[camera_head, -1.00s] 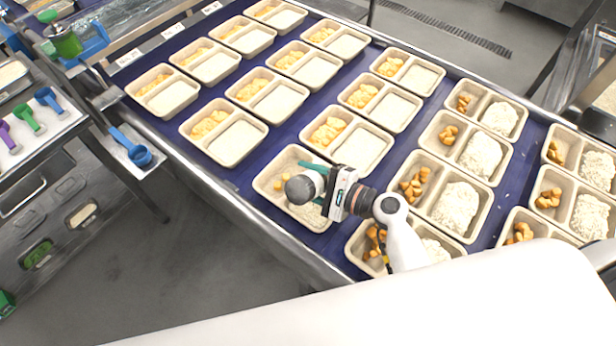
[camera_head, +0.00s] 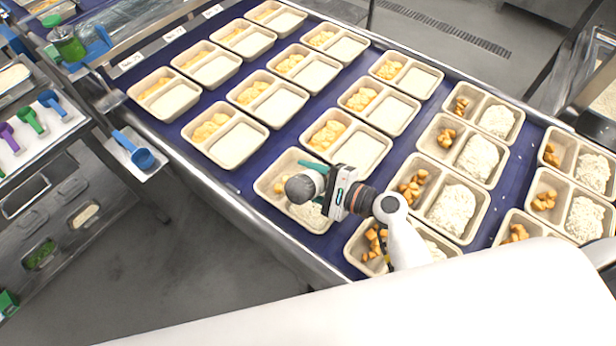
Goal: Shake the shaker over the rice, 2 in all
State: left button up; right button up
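My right gripper (camera_head: 318,183) comes in from the lower right and is above a two-compartment tray (camera_head: 264,188) near the belt's front edge. A grey round-ended object, which looks like the shaker (camera_head: 300,187), sits at its fingers, with a teal part beside it. The fingers look closed around it; its body is mostly hidden. It appears tipped over, its round end pointing left. Below it, pale rice (camera_head: 311,214) shows in the tray's right compartment, partly covered by the gripper. Yellow-orange chunks show in the left compartment. My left gripper is not in view.
A dark blue belt (camera_head: 228,177) carries rows of similar trays, close around my gripper. Trays on the right hold white rice mounds (camera_head: 452,208). At the left are a blue scoop (camera_head: 143,158), a green-topped jar (camera_head: 66,42) and a rack of scoops. My white arm covers the bottom.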

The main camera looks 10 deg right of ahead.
aim_at(308, 171)
jog(key=shift+r+p, duration=2.4)
jog(key=shift+r, duration=0.2)
jog(key=n+h+b, duration=0.1)
jog(key=n, duration=0.2)
jog(key=shift+r, duration=0.15)
jog(key=shift+r+n+t+h, duration=0.2)
jog(key=shift+n+t+h, duration=0.15)
jog(key=shift+n, duration=0.85)
jog(key=n, duration=0.2)
jog(key=r+n+t+h, duration=0.1)
jog(key=n, duration=0.1)
jog(key=n+t, duration=0.1)
jog(key=n, duration=0.2)
jog(key=r+n+t+h, duration=0.1)
jog(key=n, duration=0.2)
jog(key=shift+r+n, duration=0.1)
jog(key=shift+n, duration=0.2)
jog(key=n, duration=0.2)
jog(key=r+n+t, duration=0.1)
jog(key=n, duration=0.2)
jog(key=shift+b, duration=0.4)
